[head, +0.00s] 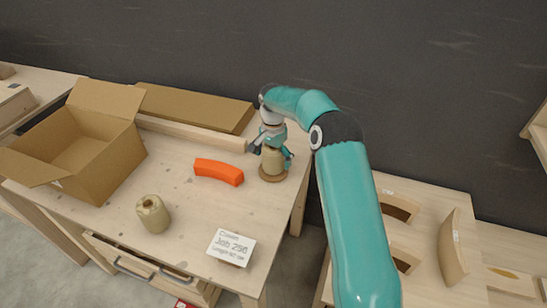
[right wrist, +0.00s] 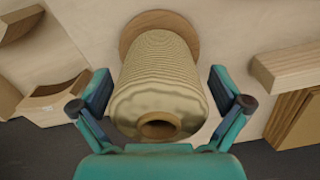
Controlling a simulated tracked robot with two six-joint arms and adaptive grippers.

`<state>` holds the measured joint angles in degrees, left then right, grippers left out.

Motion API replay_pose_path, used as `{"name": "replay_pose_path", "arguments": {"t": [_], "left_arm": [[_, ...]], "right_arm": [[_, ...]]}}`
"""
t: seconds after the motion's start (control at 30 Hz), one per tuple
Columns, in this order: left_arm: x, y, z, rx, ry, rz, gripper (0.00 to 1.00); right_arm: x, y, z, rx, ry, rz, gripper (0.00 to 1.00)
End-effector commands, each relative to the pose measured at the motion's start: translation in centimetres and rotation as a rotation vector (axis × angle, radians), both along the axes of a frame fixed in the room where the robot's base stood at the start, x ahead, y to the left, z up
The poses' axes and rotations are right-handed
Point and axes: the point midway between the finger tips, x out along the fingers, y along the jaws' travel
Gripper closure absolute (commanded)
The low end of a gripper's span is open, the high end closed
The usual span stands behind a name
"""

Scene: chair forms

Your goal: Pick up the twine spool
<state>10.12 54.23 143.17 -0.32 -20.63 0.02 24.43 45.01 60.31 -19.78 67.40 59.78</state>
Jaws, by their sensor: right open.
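The twine spool (head: 272,163), a tan wound cylinder on a round wooden base, stands upright near the right end of the workbench. My right gripper (head: 272,151) is over its top from above, with a finger on either side. In the right wrist view, the spool (right wrist: 158,75) with its hollow core lies between the open fingers of my right gripper (right wrist: 158,92). Narrow gaps show beside it, so it does not look gripped. A second tan roll (head: 153,214) with a hole stands at the bench's front. My left gripper is not in view.
An orange curved block (head: 218,171) lies left of the spool. An open cardboard box (head: 95,180) stands at the left, and a job card (head: 231,247) is in front. A wooden rail (head: 195,134) runs along the back. Curved wooden forms (head: 453,250) are on the right.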

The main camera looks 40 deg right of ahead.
Motion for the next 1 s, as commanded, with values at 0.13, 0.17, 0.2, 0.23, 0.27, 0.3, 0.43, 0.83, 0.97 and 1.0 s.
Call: {"name": "replay_pose_path", "arguments": {"t": [0.13,0.17,0.2,0.23,0.27,0.3,0.43,0.83,0.97,1.0], "left_arm": [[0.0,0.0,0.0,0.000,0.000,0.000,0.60],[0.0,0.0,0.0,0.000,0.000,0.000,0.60],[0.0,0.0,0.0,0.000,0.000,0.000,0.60],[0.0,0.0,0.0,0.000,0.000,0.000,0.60],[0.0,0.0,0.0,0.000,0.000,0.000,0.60],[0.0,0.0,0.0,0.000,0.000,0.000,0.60],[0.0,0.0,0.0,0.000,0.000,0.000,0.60],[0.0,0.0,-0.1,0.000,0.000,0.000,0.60],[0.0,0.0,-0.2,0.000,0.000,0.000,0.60],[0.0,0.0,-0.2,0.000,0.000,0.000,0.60]], "right_arm": [[0.0,0.0,0.0,0.000,-0.001,0.000,0.20],[0.0,0.0,0.0,0.000,-0.001,0.000,0.25],[0.0,0.0,0.0,0.000,-0.001,0.000,0.32],[0.0,0.0,0.0,0.000,-0.001,0.000,0.37],[0.0,0.0,0.0,0.000,-0.001,0.000,0.42],[0.0,0.0,0.0,0.000,-0.001,0.000,0.48],[0.0,0.0,0.0,0.000,-0.001,0.001,0.57],[0.1,0.1,0.6,0.000,-0.003,0.001,0.58],[0.2,0.0,1.6,-0.001,-0.004,0.001,0.59],[0.2,0.0,2.1,-0.002,-0.006,0.001,0.59]]}}
